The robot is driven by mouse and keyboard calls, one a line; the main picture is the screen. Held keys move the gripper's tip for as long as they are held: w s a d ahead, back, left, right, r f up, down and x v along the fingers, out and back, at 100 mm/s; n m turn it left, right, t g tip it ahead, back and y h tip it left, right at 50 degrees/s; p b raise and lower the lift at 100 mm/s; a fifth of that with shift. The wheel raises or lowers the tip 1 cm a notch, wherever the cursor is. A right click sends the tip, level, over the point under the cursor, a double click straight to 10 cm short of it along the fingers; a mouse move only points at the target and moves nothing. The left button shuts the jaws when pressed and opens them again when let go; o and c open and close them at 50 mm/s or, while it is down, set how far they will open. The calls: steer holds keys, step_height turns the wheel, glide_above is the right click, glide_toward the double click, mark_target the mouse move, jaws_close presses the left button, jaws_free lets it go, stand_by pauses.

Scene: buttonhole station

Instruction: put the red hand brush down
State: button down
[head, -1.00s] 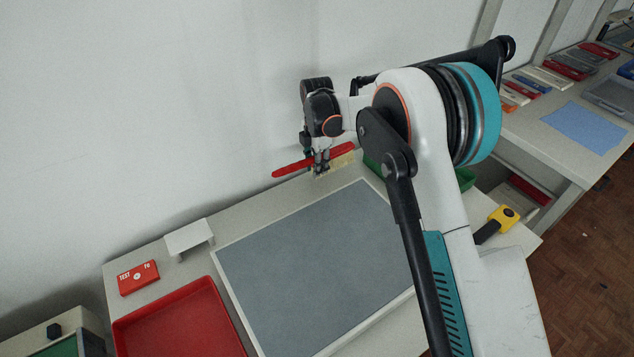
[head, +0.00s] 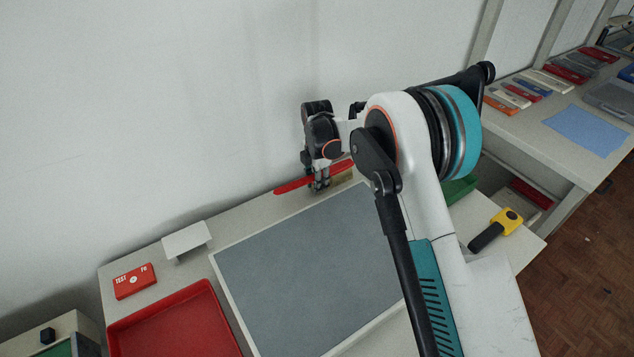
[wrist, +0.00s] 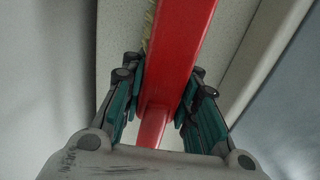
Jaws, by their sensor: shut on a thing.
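The red hand brush (head: 295,184) is long and narrow and lies across my gripper, close to the wall at the back of the table. My gripper (head: 319,182) points down and is shut on it. In the wrist view the red brush (wrist: 177,50) runs between the two fingers of my gripper (wrist: 160,108), with pale bristles showing along its left edge. The brush is low over the pale table top (head: 255,216); I cannot tell whether it touches it.
A grey mat (head: 310,265) fills the table's middle. A red tray (head: 175,325), a red box marked TEST (head: 134,281) and a white stand (head: 187,240) are at the left. A green bin (head: 459,188) and a yellow-black tool (head: 497,228) are at the right.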

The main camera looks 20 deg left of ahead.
steer(key=shift+s+f, duration=0.1)
steer(key=shift+f, duration=0.2)
steer(key=shift+d+f+b, duration=0.1)
steer(key=shift+f+b, duration=0.05)
steer(key=shift+b, duration=0.15)
steer(key=c, duration=1.6)
jaws_free()
steer(key=o, duration=0.4)
steer(key=shift+f, duration=0.15)
steer(key=shift+c, duration=0.2)
steer(key=shift+r+p, duration=0.55)
steer(key=shift+r, duration=0.15)
step_height(320, 180, up, 12)
steer(key=p, duration=0.3)
